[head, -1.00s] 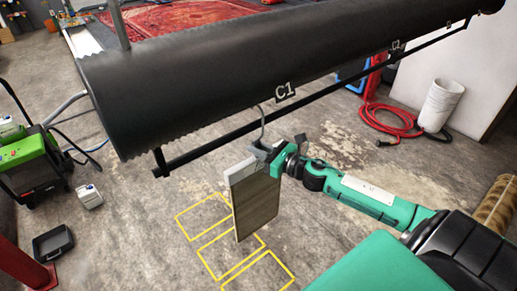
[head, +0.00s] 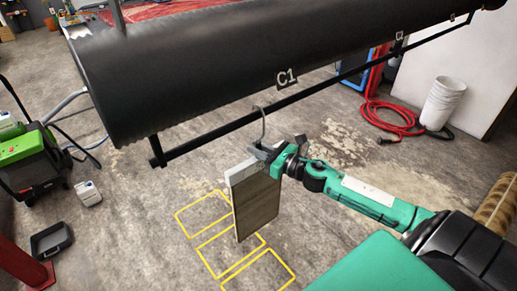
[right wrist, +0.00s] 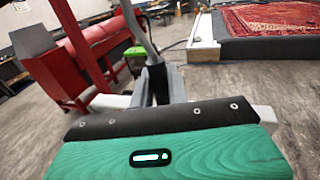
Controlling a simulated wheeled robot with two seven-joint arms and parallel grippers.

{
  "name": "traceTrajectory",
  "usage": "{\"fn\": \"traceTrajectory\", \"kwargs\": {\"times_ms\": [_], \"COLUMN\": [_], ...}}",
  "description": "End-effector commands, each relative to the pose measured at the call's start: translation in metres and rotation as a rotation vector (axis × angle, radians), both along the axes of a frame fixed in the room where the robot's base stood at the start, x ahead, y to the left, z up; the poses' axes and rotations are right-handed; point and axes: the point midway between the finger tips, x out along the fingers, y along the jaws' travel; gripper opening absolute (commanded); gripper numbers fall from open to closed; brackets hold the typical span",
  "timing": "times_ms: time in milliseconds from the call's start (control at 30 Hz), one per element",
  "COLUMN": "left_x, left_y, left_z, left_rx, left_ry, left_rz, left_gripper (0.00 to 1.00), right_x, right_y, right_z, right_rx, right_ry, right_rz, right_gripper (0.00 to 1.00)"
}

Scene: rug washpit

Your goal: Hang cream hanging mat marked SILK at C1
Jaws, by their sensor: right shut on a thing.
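The hanging mat (head: 256,208), a flat brownish panel with a pale edge, hangs upright below my right gripper (head: 266,152) in the head view. No SILK marking can be read. A grey hook (head: 262,124) rises from its top; its tip overlaps the thin black rail (head: 220,132) in the picture, and I cannot tell whether it touches. My right gripper is shut on the mat's hanger at the hook's base. The grey hook stem (right wrist: 137,28) also shows in the right wrist view. The C1 label (head: 287,80) is on the big black tube above the rail. My left gripper is not in view.
The black tube (head: 190,75) runs across above the rail. Yellow floor outlines (head: 232,250) lie below the mat. A green machine (head: 30,155) and a black tray (head: 51,240) are at left. A red hose (head: 392,122) and white bucket (head: 441,103) are at right.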

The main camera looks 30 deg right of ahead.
Motion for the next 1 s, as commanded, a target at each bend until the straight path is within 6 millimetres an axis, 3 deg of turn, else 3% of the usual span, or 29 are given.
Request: {"fn": "traceTrajectory", "kwargs": {"times_ms": [433,467,567,1000], "left_x": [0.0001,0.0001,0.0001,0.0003], "left_y": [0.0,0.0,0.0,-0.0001], "left_z": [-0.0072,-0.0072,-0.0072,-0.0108], "left_rx": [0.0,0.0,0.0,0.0], "left_ry": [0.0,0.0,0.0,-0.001], "left_rz": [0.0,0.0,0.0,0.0], "left_gripper": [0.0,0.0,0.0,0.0], "right_x": [0.0001,0.0002,0.0001,-0.0052], "right_y": [-0.0001,0.0,-0.0001,-0.0021], "right_z": [-0.007,-0.0069,-0.0071,-0.0106], "right_rx": [0.001,0.001,0.0,0.001], "right_ry": [-0.002,-0.002,-0.001,0.003], "right_rz": [0.0,0.0,0.0,0.0], "right_gripper": [0.0,0.2,0.4,0.42]}}
